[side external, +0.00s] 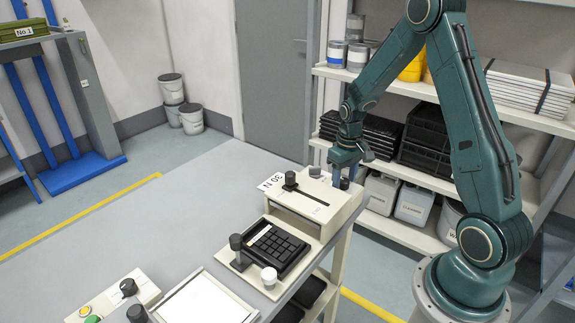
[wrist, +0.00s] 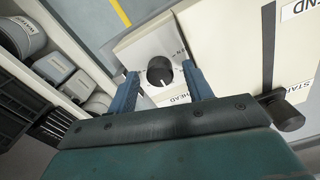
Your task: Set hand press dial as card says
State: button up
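The hand press (side external: 318,214) is a cream housing at the table's right edge. Its black dial (wrist: 160,71) has a white pointer line and shows in the wrist view between lettering ending in "N" and the word "HEAD". My gripper (wrist: 161,77) is open, with one blue finger on each side of the dial in the wrist view. I cannot tell whether the fingers touch it or how deep they reach. In the side view my gripper (side external: 344,181) points down over the press's far right end.
A black slider handle (wrist: 287,113) stands near the "START" mark, with a slot running toward "END". Shelves with containers (side external: 413,205) stand behind. The table's middle is clear.

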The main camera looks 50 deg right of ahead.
aim_at(344, 180)
notch_tip(344, 180, up, 14)
dwell(1.0)
